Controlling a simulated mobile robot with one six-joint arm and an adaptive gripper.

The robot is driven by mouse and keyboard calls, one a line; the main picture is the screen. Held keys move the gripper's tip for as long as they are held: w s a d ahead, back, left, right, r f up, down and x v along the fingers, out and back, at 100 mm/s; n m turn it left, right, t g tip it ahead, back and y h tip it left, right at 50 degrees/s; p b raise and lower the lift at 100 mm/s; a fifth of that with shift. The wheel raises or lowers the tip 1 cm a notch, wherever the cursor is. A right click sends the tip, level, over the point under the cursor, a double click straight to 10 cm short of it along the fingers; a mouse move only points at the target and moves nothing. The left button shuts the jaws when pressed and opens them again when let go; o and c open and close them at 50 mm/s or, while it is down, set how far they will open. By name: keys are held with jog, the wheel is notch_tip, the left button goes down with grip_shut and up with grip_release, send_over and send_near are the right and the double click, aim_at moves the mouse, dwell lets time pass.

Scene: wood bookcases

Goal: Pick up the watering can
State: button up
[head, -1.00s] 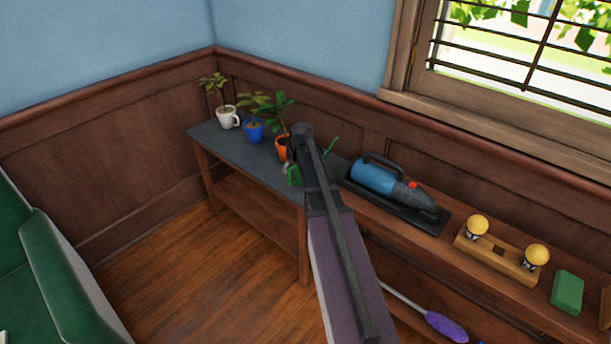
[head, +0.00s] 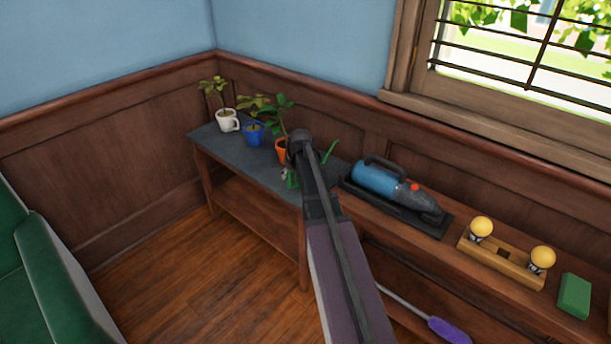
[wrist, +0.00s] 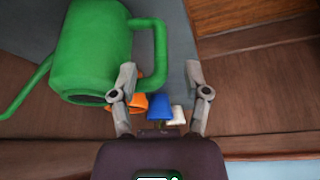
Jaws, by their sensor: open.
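The green watering can (wrist: 92,48) fills the upper left of the wrist view, with its spout toward the left and its handle (wrist: 161,50) toward the right. My gripper (wrist: 160,80) is open and empty, its two fingers apart. The left finger overlaps the lower part of the handle in the picture; I cannot tell whether they touch. The right finger is clear of the handle on its right side. In the head view the can (head: 330,151) is mostly hidden behind my arm, with only small green parts showing.
A white pot (head: 228,122), a blue pot (head: 253,136) and an orange pot (head: 282,152), all with plants, stand on the grey bench top (head: 216,141). A blue handheld vacuum (head: 378,182) lies on a black tray to the right. A green sofa (head: 50,270) is at left.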

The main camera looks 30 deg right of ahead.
aim_at(289, 179)
jog(key=shift+b+x, duration=1.75)
jog(key=shift+x, duration=0.4)
jog(key=shift+r, duration=0.1)
grip_shut()
